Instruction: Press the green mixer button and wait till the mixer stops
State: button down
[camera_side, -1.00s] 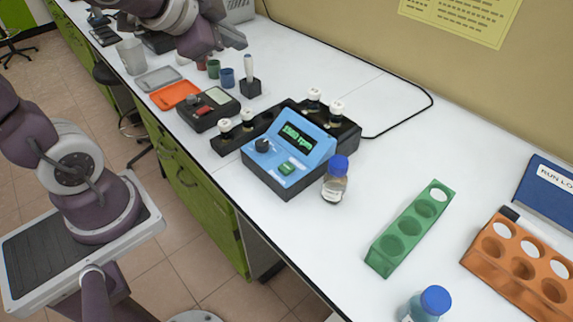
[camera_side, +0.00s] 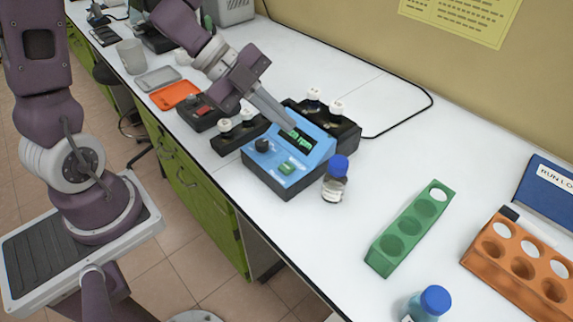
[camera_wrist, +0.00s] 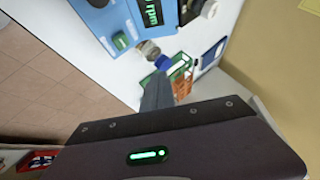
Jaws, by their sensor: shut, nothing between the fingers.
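The blue mixer (camera_side: 290,160) stands on the white bench with a black knob, a lit green display and a green button (camera_side: 288,168) on its sloped front. My gripper (camera_side: 291,128) is shut and empty. In the side view its tip is over the display, up and behind the green button, and covers part of the readout. I cannot tell whether the tip touches the mixer. In the wrist view the mixer (camera_wrist: 112,22) is at the top, with the green button (camera_wrist: 120,41) and the display beside it. The gripper fingers (camera_wrist: 157,92) point up there, below the mixer.
A blue-capped bottle (camera_side: 336,178) stands close to the mixer's right side. Black holders with white-capped vials (camera_side: 330,122) flank it. A green rack (camera_side: 410,228), an orange rack (camera_side: 520,262) and another blue-capped bottle (camera_side: 430,302) are at the right.

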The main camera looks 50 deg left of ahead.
aim_at(281, 166)
notch_tip(281, 166, down, 8)
jog(key=shift+f, duration=0.1)
dwell(0.4)
jog(key=shift+f, duration=0.1)
dwell(1.8)
jog(key=shift+f, duration=0.3)
jog(key=shift+f, duration=0.45)
dwell(0.6)
jog(key=shift+r, duration=0.9)
jog(key=shift+r, duration=2.5)
